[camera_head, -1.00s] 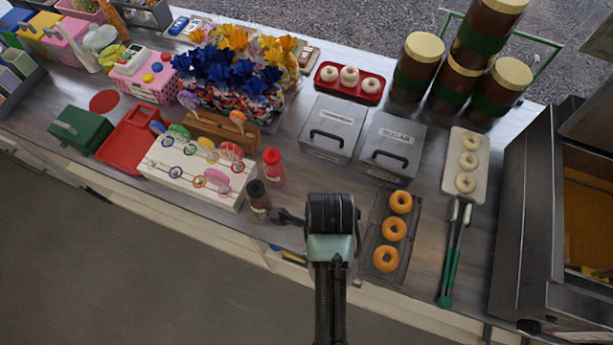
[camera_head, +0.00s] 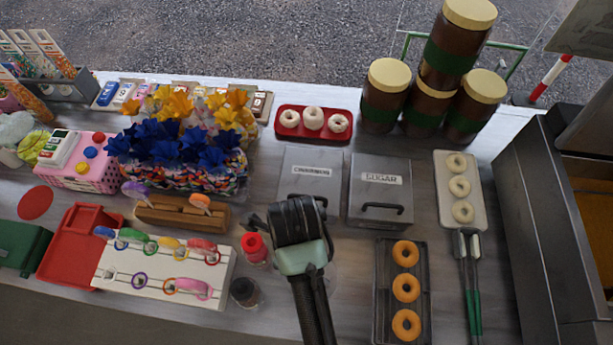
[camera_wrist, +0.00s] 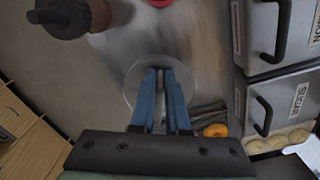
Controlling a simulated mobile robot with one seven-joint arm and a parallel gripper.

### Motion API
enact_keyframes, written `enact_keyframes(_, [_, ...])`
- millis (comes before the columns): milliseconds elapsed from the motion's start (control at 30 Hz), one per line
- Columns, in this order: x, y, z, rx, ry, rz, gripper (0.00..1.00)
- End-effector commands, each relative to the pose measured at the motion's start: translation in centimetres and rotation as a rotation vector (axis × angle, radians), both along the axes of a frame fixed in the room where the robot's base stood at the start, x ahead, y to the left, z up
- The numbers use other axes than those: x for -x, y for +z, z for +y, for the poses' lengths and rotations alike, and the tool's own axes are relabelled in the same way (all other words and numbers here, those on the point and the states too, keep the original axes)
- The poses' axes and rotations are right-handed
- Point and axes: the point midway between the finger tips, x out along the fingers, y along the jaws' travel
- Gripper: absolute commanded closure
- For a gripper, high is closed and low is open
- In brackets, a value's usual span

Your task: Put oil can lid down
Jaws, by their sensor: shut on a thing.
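A clear, round, see-through disc (camera_wrist: 138,92), which looks like the oil can lid, shows in the wrist view around my fingertips. My gripper (camera_wrist: 163,76) has its blue fingers close together at the middle of the disc, shut on it. The fingers hide the centre of the disc. I cannot tell whether the disc touches the counter. In the head view my dark wrist is over the counter, in front of the cinnamon box, and hides the fingertips.
A red-capped bottle (camera_head: 255,248) and a dark-topped bottle (camera_head: 245,293) stand left of my wrist. The cinnamon box (camera_head: 309,171) and sugar box (camera_head: 381,187) stand behind. A rack (camera_head: 382,290) of ring doughnuts lies at the right. Bare counter separates it from my arm.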

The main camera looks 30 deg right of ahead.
Motion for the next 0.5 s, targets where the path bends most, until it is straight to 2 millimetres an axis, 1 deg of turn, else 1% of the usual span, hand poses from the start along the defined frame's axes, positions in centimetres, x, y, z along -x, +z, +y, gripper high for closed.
enact_keyframes(33, [0.2,-1.0,0.0,-0.001,-0.003,0.006,1.00])
enact_keyframes(133, [0.2,-2.7,0.0,-0.001,-0.002,0.006,1.00])
enact_keyframes(200, [0.2,-3.7,0.0,-0.001,-0.001,0.006,1.00])
enact_keyframes(367, [0.1,-5.2,0.0,-0.001,-0.001,0.004,1.00])
enact_keyframes(500, [0.2,-7.3,0.0,-0.001,0.000,0.006,1.00])
